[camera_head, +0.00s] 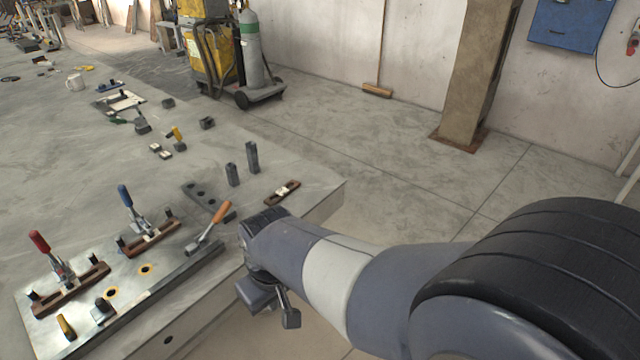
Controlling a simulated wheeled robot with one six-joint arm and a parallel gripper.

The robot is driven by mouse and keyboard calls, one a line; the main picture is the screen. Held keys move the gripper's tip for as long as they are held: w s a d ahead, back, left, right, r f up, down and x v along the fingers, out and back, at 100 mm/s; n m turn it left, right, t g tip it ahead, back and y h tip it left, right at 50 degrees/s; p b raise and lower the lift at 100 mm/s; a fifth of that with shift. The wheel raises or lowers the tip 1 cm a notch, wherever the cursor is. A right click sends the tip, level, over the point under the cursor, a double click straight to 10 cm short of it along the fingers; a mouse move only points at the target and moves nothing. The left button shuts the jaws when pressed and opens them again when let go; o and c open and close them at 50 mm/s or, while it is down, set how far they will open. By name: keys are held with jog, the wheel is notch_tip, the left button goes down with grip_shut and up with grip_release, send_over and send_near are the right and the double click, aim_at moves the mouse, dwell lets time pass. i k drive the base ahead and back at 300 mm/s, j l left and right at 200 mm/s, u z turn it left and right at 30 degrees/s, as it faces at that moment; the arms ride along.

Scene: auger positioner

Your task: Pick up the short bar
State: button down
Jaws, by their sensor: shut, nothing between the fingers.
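Two dark grey bars stand upright on the grey table, near its right corner. The short bar (232,175) is the left one; the taller bar (252,158) stands just right of and behind it, with a gap between them. Both are free of my gripper. My gripper (272,310) hangs beyond the table's right edge, in front of and to the right of the bars. It is shut and empty, partly hidden by my own wrist.
A dark plate with holes (198,192) lies left of the short bar, and a brown slotted strap (282,192) lies to its right. A metal fixture plate (185,272) with red-, blue- and orange-handled clamps fills the near table. Small dark blocks (207,123) lie farther back.

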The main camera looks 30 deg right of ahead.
aim_at(283, 192)
jog(key=z, duration=0.55)
jog(key=i+l, duration=0.25)
jog(key=i, duration=0.15)
jog(key=i+l, duration=0.2)
jog(key=i, duration=0.2)
jog(key=i+l, duration=0.25)
jog(key=i, duration=0.15)
